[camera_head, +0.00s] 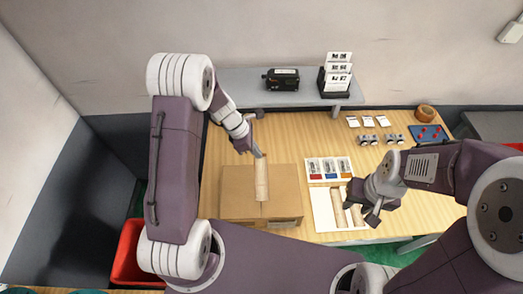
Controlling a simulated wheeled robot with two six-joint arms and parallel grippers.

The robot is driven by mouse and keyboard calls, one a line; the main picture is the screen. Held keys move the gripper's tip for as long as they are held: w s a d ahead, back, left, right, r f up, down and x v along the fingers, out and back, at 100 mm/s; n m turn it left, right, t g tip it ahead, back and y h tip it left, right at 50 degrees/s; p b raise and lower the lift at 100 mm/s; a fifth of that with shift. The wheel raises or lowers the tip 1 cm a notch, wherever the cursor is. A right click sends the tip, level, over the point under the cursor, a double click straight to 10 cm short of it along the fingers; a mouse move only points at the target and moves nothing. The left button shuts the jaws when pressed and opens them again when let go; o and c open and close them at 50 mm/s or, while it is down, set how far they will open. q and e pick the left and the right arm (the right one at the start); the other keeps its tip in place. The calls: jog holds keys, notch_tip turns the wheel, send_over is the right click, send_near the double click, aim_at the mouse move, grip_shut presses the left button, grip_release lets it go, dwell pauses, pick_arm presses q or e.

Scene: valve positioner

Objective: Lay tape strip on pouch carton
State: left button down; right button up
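The pouch carton (236,206) is a flat brown box on the wooden table, left of centre. A tan tape strip (262,182) runs front to back over its middle, its far end reaching past the carton's back edge. My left gripper (259,154) is at that far end and appears shut on it. I cannot tell whether the strip touches the carton along its length. Two more tape strips (338,208) lie on a white sheet (322,212) right of the carton. My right gripper (360,212) is over the sheet's right part, fingers apart, by the right-hand strip.
A card with coloured panels (329,169) lies behind the sheet. Small metal parts (368,139), white labels (368,121), a blue tray (428,134) and a tape roll (426,112) are at the back right. A shelf (240,87) holds a black device (281,79) and a card rack (336,75).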

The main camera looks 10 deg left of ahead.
pick_arm(q)
jog(key=f+b, duration=0.1)
jog(key=a+f+b, duration=0.1)
jog(key=f+b, duration=0.1)
jog(key=shift+s+f, duration=0.1)
jog(key=shift+f, duration=0.1)
jog(key=b+x, duration=0.3)
jog(key=b, duration=0.1)
jog(key=shift+a+f, duration=0.1)
jog(key=shift+f, duration=0.35)
jog(key=shift+f+b, duration=0.35)
jog(key=shift+a+f, duration=0.15)
jog(key=shift+a, duration=0.05)
jog(key=shift+d, duration=0.1)
